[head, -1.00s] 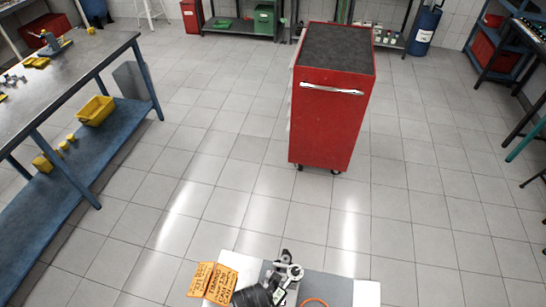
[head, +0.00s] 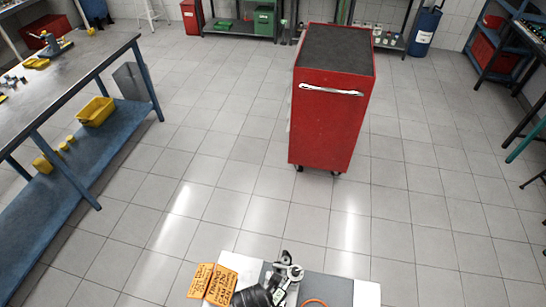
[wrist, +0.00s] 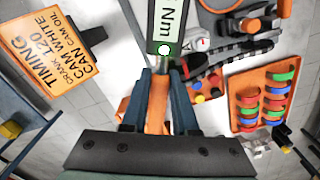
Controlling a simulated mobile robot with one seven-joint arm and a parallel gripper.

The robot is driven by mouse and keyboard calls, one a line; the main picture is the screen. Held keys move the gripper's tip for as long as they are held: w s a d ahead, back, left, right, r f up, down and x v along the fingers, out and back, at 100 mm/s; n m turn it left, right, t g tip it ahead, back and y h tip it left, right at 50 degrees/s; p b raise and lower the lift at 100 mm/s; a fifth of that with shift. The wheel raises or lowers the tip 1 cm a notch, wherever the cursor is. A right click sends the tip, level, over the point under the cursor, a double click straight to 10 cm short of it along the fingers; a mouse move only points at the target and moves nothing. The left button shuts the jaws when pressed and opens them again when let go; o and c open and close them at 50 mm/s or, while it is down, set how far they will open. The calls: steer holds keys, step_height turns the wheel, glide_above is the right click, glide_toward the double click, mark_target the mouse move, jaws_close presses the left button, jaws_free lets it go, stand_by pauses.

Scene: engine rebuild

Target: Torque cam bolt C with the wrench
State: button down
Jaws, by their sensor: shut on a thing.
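My gripper (wrist: 158,108) is shut on the torque wrench, around what looks like its orange handle. The wrench's pale display body (wrist: 167,25), marked "Nm" with a lit green dot, runs up from the fingers and out of the top of the wrist view. In the head view, a dark and metallic cluster (head: 290,271) shows at the bottom edge, with my dark arm end beside it. I cannot tell the wrench from the engine parts there. Cam bolt C cannot be made out in either view; the wrench's far end is outside the wrist view.
An orange timing card (wrist: 52,48) lies left in the wrist view. An orange tray (wrist: 270,98) with colored rings is on the right, near a dark chain-like strip (wrist: 215,62). A red tool cabinet (head: 330,110) stands beyond; a workbench (head: 70,60) is left. Floor between is clear.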

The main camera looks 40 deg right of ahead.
steer(key=shift+r, duration=0.65)
stand_by(0.5)
steer(key=shift+r, duration=1.4)
steer(key=shift+w+f, duration=0.1)
